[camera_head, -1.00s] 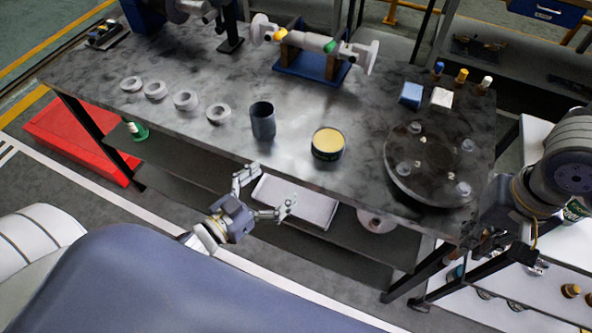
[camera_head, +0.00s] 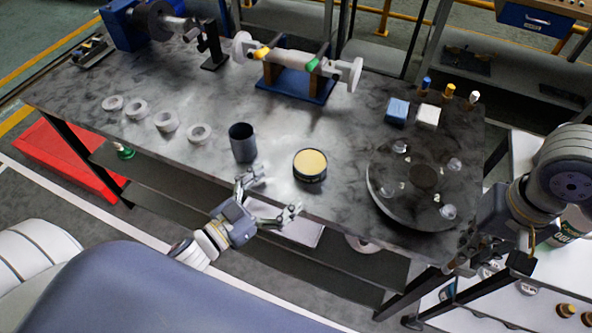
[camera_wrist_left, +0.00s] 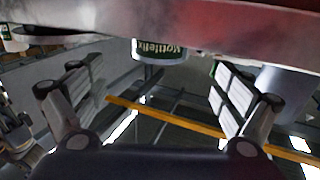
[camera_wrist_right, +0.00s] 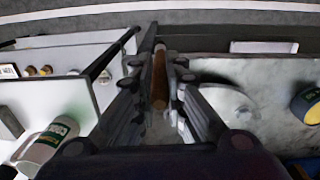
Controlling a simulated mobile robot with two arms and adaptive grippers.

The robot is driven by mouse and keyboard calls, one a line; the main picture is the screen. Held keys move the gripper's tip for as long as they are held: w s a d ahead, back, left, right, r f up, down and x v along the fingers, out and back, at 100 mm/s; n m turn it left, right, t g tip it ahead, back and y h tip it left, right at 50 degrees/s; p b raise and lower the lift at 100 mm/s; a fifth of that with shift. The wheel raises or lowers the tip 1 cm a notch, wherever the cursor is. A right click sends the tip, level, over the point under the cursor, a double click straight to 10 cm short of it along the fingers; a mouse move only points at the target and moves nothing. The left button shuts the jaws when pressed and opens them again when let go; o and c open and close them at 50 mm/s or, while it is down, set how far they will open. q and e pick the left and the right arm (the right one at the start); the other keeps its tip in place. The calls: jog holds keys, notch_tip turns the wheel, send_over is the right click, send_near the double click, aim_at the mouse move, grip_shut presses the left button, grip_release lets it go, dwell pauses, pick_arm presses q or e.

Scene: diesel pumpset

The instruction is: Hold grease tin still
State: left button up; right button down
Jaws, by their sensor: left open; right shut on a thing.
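The grease tin (camera_head: 310,165) is a short dark tin with a yellow top. It stands upright on the dark worktable near its front edge. Its green label shows past the table edge in the left wrist view (camera_wrist_left: 160,50), and it appears at the right edge of the right wrist view (camera_wrist_right: 308,103). My left gripper (camera_head: 272,195) is open and empty at the table's front edge, left of and nearer than the tin, not touching it. My right gripper (camera_wrist_right: 160,70) is shut on a brown rod-like handle (camera_wrist_right: 159,85), away from the tin beyond the table's right end.
A dark grey cup (camera_head: 242,143) stands just left of the tin. A round plate (camera_head: 420,185) with clear knobs lies to the right. Several pale rings (camera_head: 167,121) lie at left. A blue stand (camera_head: 297,82) holds a shaft behind. The surface behind the tin is clear.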

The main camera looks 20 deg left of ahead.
aim_at(311, 162)
pick_arm(q)
jog(key=p+x, duration=0.1)
jog(key=x, duration=0.9)
jog(key=shift+w+d+p, duration=0.2)
jog(key=shift+w+p, duration=0.1)
jog(key=shift+w, duration=0.05)
jog(key=shift+c, duration=1.4)
jog(key=c, duration=1.1)
jog(key=shift+c, duration=0.2)
